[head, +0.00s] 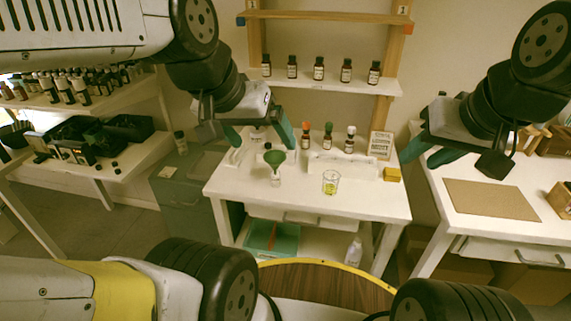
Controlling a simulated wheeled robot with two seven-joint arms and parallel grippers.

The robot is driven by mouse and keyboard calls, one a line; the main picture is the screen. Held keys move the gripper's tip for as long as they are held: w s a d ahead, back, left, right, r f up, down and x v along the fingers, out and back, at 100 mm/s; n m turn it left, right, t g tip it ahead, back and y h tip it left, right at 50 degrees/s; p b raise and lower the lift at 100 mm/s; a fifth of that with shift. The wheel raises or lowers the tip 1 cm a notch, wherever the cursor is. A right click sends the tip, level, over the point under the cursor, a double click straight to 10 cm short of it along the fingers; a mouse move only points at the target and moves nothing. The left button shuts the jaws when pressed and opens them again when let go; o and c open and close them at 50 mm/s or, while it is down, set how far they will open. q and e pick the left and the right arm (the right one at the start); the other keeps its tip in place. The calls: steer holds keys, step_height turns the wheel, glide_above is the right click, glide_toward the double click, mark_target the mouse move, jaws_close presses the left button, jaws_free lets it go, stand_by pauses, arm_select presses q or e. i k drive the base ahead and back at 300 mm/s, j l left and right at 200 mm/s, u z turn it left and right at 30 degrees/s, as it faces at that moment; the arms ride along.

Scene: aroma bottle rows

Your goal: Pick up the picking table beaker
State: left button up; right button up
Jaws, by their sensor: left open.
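The glass beaker (331,183) holds a little yellow-green liquid. It stands upright on the front part of the white picking table (378,207), right of the green funnel. My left gripper (265,149) is open, with its teal fingers spread. In the picture it lies up and to the left of the beaker, apart from it, with nothing visible held. My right gripper (428,160) is far right of the beaker, by the gap between the picking table and the right table. Its teal fingers look apart and empty.
A green funnel (275,158) sits over a small clear vessel. More bottles line the shelf (335,84) above.

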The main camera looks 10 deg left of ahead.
mark_target(330, 184)
steer(key=i+l, duration=0.1)
steer(key=l, duration=0.6)
steer(key=l+u, duration=0.45)
steer(key=l, duration=0.2)
steer(key=k+l+u, duration=0.1)
steer(key=l+u, duration=0.3)
steer(key=l, duration=0.3)
steer(key=u, duration=0.35)
